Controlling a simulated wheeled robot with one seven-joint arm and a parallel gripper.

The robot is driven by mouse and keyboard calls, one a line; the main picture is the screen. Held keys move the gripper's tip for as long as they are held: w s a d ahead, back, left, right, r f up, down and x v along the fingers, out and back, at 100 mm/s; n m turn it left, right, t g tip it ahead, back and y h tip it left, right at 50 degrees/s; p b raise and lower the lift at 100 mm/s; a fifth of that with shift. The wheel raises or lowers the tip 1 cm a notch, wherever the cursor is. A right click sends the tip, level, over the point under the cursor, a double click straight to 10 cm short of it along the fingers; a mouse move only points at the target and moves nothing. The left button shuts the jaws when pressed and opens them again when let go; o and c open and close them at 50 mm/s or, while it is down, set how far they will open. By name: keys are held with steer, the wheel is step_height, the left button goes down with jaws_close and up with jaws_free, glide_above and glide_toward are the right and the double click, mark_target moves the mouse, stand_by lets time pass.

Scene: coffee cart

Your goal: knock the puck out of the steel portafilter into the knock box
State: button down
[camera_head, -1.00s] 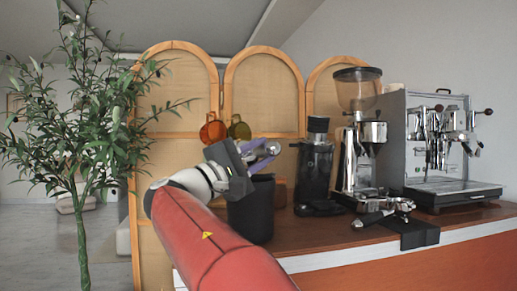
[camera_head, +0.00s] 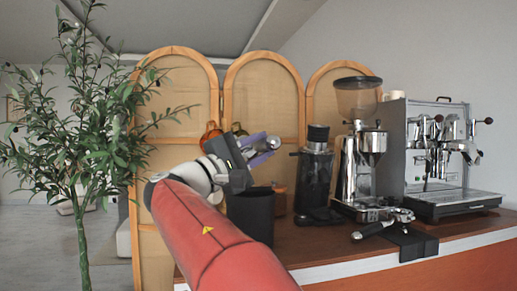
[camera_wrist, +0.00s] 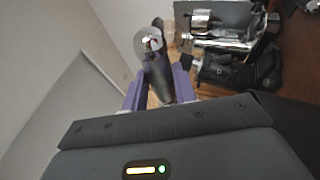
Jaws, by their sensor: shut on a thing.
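My gripper (camera_head: 262,152) is shut on the dark handle of the steel portafilter (camera_wrist: 148,42). In the wrist view the handle runs between the two purple fingers, and the round steel head is at its far end. In the head view a small bright part of the portafilter (camera_head: 273,142) shows at the fingertips. The knock box (camera_head: 250,217) appears to be the dark, open-topped cylinder on the counter. My gripper is above its rim, apart from it in the picture. I cannot tell whether a puck is in the portafilter.
Another portafilter (camera_head: 378,227) lies on the counter by a black mat (camera_head: 416,246). A black grinder (camera_head: 313,177), a hopper grinder (camera_head: 362,150) and an espresso machine (camera_head: 450,160) stand to the right. Cups (camera_head: 210,131) are partly hidden behind my gripper. A plant (camera_head: 80,140) stands left.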

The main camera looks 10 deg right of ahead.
step_height(320, 180, down, 6)
steer(key=b, duration=0.6)
step_height(320, 180, up, 7)
steer(key=p, duration=0.6)
steer(key=shift+f, duration=0.25)
steer(key=shift+r+p, duration=0.4)
steer(key=shift+r, duration=2.1)
